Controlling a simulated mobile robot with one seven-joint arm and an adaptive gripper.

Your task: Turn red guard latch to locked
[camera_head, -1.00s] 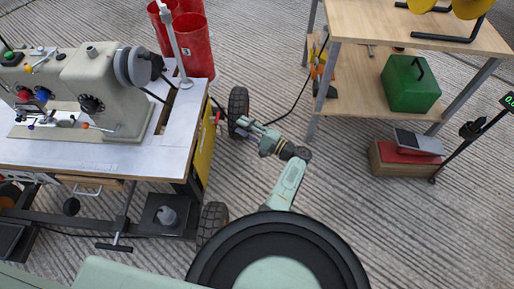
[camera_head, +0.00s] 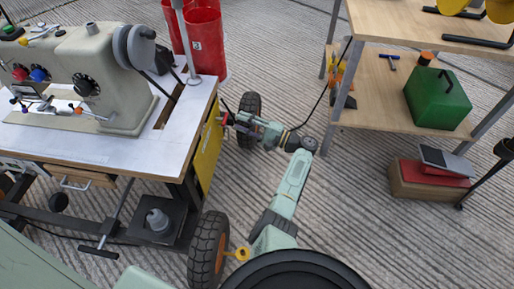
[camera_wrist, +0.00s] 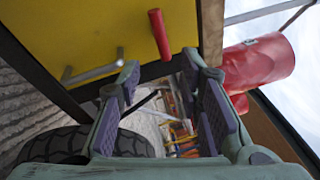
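The red latch (camera_wrist: 160,35) shows in the wrist view as a short red bar standing out from a yellow panel (camera_wrist: 90,30). The panel is on the right end of the sewing table, and its edge shows in the head view (camera_head: 208,150). My gripper (camera_wrist: 163,85) is open, with its two fingers apart and nothing between them. The latch lies just beyond the fingertips, towards the top of the wrist view, and looks apart from them. In the head view my gripper (camera_head: 236,120) is beside the panel, and the latch is too small there to make out clearly.
A metal bar handle (camera_wrist: 92,68) sits on the panel left of the latch. Dark wheels (camera_head: 249,112) stand near my arm. Red bins (camera_head: 203,42) are behind the sewing table (camera_head: 110,150). A wooden shelf unit (camera_head: 375,95) with a green box (camera_head: 437,98) stands right.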

